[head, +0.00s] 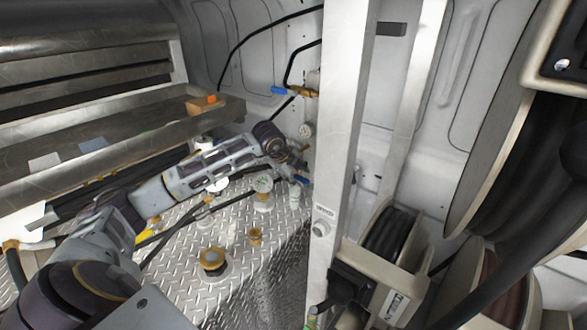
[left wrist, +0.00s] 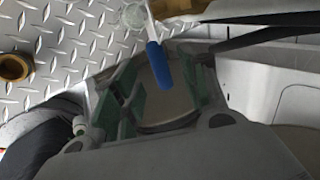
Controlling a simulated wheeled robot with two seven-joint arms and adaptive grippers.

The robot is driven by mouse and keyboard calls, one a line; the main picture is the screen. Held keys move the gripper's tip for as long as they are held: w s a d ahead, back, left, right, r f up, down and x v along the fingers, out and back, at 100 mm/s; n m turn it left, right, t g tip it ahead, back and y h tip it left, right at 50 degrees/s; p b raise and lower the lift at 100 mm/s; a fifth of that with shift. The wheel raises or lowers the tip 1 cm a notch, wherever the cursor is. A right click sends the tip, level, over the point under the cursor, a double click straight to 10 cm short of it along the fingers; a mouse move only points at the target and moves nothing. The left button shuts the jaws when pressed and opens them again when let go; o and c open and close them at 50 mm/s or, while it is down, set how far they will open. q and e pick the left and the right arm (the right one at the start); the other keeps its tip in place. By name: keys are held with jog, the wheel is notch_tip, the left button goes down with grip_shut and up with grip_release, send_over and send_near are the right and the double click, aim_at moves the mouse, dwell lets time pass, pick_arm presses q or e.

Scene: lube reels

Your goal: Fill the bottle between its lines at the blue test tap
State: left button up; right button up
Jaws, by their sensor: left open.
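A blue lever (head: 302,180) shows at my left gripper (head: 293,168), low beside the white post. In the left wrist view a blue lever (left wrist: 158,65) on a brass body (left wrist: 178,6) lies between or in front of the open fingers of my left gripper (left wrist: 158,88); contact cannot be told. A second blue lever (head: 279,90) on a brass valve (head: 303,92) sits higher on the post. A small pale container (head: 294,196) stands just below the left gripper; I cannot tell if it is the bottle. No fill lines are readable. My right gripper is not in view.
The white post (head: 345,130) stands just right of the gripper. Hose reels (head: 392,235) fill the right side. A steel shelf (head: 120,130) is at left.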

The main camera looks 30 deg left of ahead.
pick_arm(q)
jog(key=shift+x, duration=0.95)
grip_shut()
jog(key=shift+a+r, duration=0.1)
jog(key=shift+a+r+n+h, duration=0.15)
jog(key=shift+r+n+h, duration=0.15)
jog(key=shift+h, duration=0.4)
jog(key=shift+a+r+n+h, duration=0.2)
jog(key=shift+r+h, duration=0.25)
jog(key=shift+h, duration=0.25)
jog(key=shift+a+r+h, duration=0.1)
jog(key=shift+h, duration=0.2)
jog(key=shift+w+a+r+h, duration=0.15)
jog(key=shift+r+h, duration=0.1)
jog(key=shift+h, duration=0.15)
